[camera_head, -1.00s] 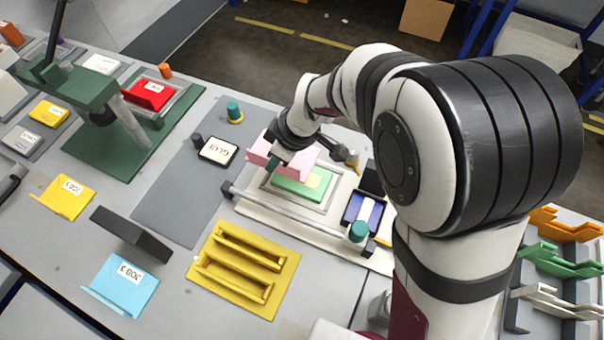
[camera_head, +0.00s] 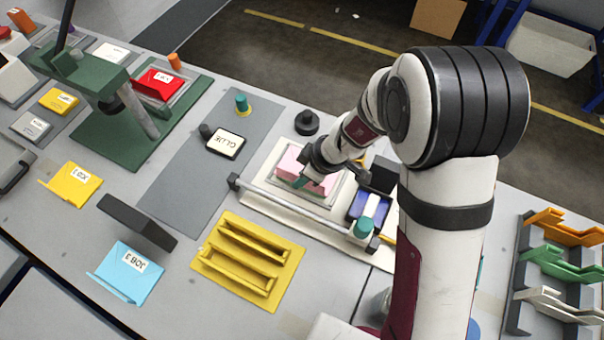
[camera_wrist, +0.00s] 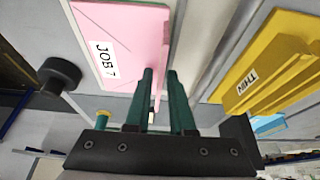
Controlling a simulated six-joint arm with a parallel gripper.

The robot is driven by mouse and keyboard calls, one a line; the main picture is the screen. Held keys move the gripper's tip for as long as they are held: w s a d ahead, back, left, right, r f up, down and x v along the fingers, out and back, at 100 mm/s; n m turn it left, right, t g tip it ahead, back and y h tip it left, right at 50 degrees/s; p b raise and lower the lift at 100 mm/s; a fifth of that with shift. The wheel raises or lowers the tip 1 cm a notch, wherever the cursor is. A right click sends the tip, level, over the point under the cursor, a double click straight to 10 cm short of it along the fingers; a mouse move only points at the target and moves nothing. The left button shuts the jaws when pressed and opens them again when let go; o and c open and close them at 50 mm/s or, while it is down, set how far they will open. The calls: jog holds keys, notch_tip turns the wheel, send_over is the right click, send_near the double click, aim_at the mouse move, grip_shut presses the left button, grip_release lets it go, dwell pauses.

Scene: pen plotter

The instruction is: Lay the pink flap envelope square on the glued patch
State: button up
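The pink flap envelope (camera_wrist: 120,45), with a "JOB 7" label, lies over the plotter bed (camera_head: 262,188) in the head view (camera_head: 291,163). Its raised flap stands between the two green fingers of my gripper (camera_wrist: 160,85), which appear closed on it. In the head view my gripper (camera_head: 305,181) is at the envelope's near right edge.
A bar with a teal knob (camera_head: 364,228) runs along the bed's near side. A blue pad (camera_head: 368,207) is to the right. A yellow slotted holder (camera_head: 248,260) lies in front. A black round knob (camera_head: 307,122) stands behind. The glue pad (camera_head: 226,143) is left.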

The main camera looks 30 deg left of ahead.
jog(key=shift+o, duration=0.6)
jog(key=shift+r, duration=0.35)
jog(key=v, duration=1.2)
jog(key=s+d+r+m+h, duration=0.1)
jog(key=s+d+r+m, duration=0.1)
jog(key=s+d+m, duration=0.6)
jog(key=s+d+r+m+h, duration=0.1)
jog(key=s+d+r+m, duration=0.2)
jog(key=s+d+m, duration=0.6)
jog(key=d+m, duration=0.1)
jog(key=m, duration=0.5)
jog(key=shift+d+r+m+h, duration=0.25)
jog(key=shift+r+m+h, duration=0.05)
jog(key=shift+r+h, duration=0.1)
